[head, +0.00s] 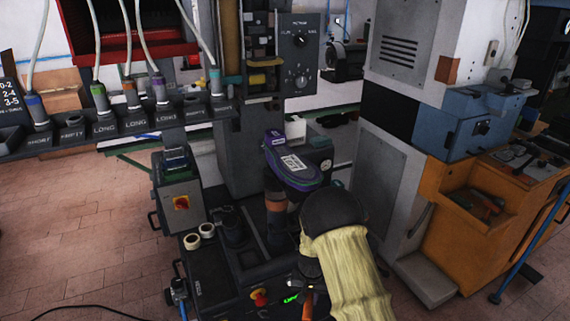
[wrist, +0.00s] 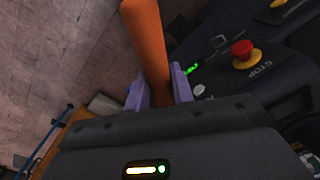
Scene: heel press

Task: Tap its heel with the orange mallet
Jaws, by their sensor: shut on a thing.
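My gripper (wrist: 160,90) is shut on the orange mallet (wrist: 148,38). Its light purple fingers hold the orange handle, which slants up and out of the wrist view. The mallet's head is not visible. In the head view a small orange piece, apparently the handle (head: 307,305), shows beside my arm, low over the machine's front. The shoe (head: 290,163), purple and blue-green with a white printed label on top, sits on a post of the press. My gripper is below and nearer than the shoe, apart from it. I cannot tell clearly which end is the heel.
A red stop button (wrist: 241,48) and green display (wrist: 192,68) lie close to the handle. A rack of labelled slots (head: 110,125) stands left. A grey cabinet (head: 385,185) and an orange workbench (head: 465,220) stand right. Open tiled floor (head: 85,225) lies left.

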